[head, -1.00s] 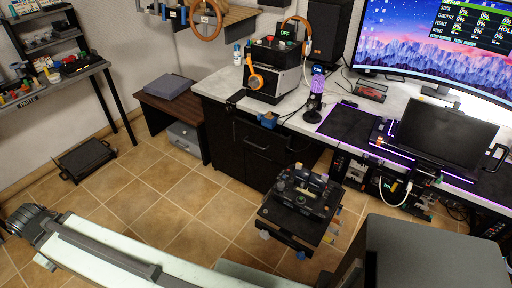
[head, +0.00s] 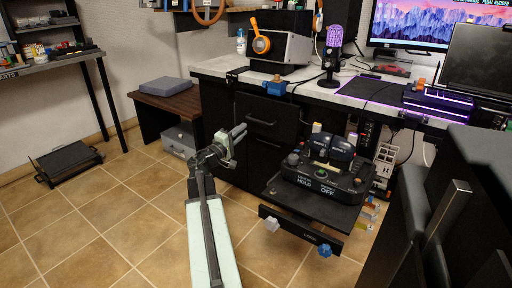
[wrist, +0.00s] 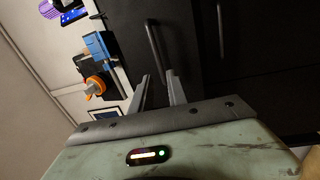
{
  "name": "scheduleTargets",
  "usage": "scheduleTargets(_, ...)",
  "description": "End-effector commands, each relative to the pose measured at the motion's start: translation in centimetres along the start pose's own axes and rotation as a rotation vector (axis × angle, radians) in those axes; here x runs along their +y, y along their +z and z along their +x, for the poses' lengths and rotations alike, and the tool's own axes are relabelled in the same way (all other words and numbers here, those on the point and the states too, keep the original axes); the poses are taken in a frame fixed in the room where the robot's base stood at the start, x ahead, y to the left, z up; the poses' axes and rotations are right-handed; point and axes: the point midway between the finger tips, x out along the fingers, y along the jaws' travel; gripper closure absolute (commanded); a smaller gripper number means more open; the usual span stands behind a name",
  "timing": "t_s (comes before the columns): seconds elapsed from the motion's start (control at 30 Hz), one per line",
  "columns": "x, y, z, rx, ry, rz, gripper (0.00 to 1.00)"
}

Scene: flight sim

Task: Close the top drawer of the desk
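The desk's black cabinet (head: 217,112) stands under the left end of the pale desktop. Its top drawer (head: 282,129) has a dark bar handle (head: 262,122); how far the drawer stands out is hard to tell in the dark. My gripper (head: 243,131) is raised in front of the drawer's left part, close to the handle in the picture. In the wrist view the fingers of my gripper (wrist: 159,76) are apart, with nothing held between them. The handle (wrist: 155,45) lies just beyond the fingertips; contact is not clear. A second handle (wrist: 221,28) shows to its right.
A black stand with a throttle panel (head: 325,175) is right of my arm, close to the cabinet. A blue clamp (head: 276,87) sits at the desk edge above the drawer. A low brown bench (head: 165,103) is to the left. Tiled floor (head: 100,215) is free at left.

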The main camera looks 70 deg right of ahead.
Motion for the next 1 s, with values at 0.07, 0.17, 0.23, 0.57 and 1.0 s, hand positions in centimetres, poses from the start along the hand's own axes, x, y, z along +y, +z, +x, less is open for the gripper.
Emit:
scheduleTargets(0.07, -1.1, 1.1, 1.3, -0.002, 0.038, -0.033, 0.80)
scheduleTargets(0.17, -0.7, 1.5, 1.8, -0.001, 0.059, -0.053, 0.80)
scheduleTargets(0.23, -0.4, 1.5, 1.9, 0.000, 0.062, -0.055, 0.80)
scheduleTargets(0.57, 0.0, 1.3, 5.2, -0.002, 0.060, -0.054, 0.80)
scheduleTargets(1.0, 0.1, 1.3, 9.5, 0.001, 0.059, -0.052, 0.80)
